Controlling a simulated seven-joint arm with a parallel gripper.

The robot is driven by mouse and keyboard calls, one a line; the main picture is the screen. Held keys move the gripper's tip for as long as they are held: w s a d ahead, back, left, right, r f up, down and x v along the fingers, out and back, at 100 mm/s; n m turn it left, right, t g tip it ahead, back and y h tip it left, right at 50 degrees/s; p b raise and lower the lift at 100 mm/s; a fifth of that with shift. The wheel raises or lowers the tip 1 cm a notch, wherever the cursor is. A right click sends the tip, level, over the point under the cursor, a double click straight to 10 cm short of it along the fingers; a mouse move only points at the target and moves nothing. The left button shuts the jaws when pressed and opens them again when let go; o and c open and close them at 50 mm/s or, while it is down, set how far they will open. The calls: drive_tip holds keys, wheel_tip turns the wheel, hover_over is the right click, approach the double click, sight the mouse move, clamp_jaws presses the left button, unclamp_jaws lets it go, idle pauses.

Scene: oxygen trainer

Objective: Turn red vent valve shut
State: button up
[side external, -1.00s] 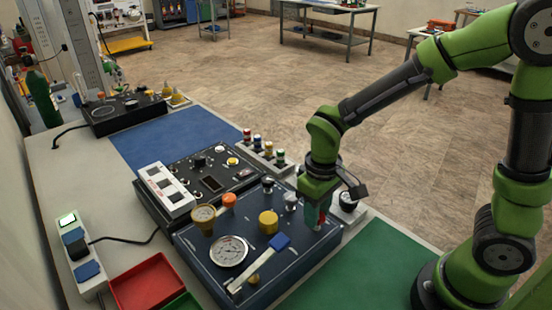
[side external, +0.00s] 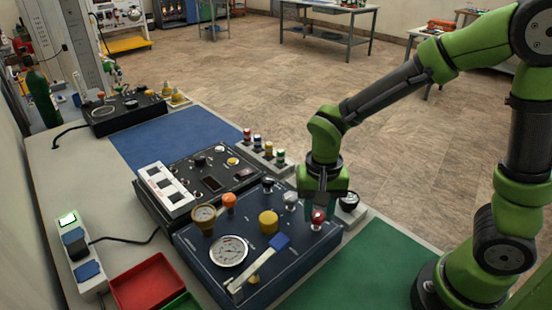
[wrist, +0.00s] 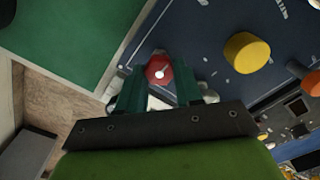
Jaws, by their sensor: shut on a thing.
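The red vent valve (side external: 318,217) is a small red knob at the right corner of the dark blue panel (side external: 262,285). My gripper (side external: 317,208) points down over it, with its dark green fingers at the knob. In the wrist view the red knob (wrist: 157,71), with a white pointer mark on top, sits between the tips of the two fingers (wrist: 160,82). The gripper is shut on the knob. The fingers hide part of the knob's sides, and its base is hard to see.
A yellow knob (side external: 268,222), a grey-white knob (side external: 290,201) and an orange knob (side external: 229,201) stand on the same panel. A round gauge (side external: 229,251) and a blue-handled lever (side external: 279,242) are nearer the front. A green mat (side external: 365,265) lies clear to the right.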

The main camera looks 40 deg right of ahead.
sight(316, 214)
drive_tip(key=shift+r+m, duration=0.1)
drive_tip(key=shift+m, duration=0.3)
drive_tip(key=o, duration=1)
drive_tip(key=shift+o, duration=0.2)
wheel_tip(316, 214, up, 17)
drive_tip(key=s+d+f+n+t+y, duration=0.1)
drive_tip(key=s+d+n+t+y, duration=0.1)
drive_tip(key=s+d+n+t, duration=0.3)
drive_tip(key=shift+s+f+t, duration=0.2)
drive_tip(key=shift+s+t, duration=0.6)
drive_tip(key=shift+t, duration=0.3)
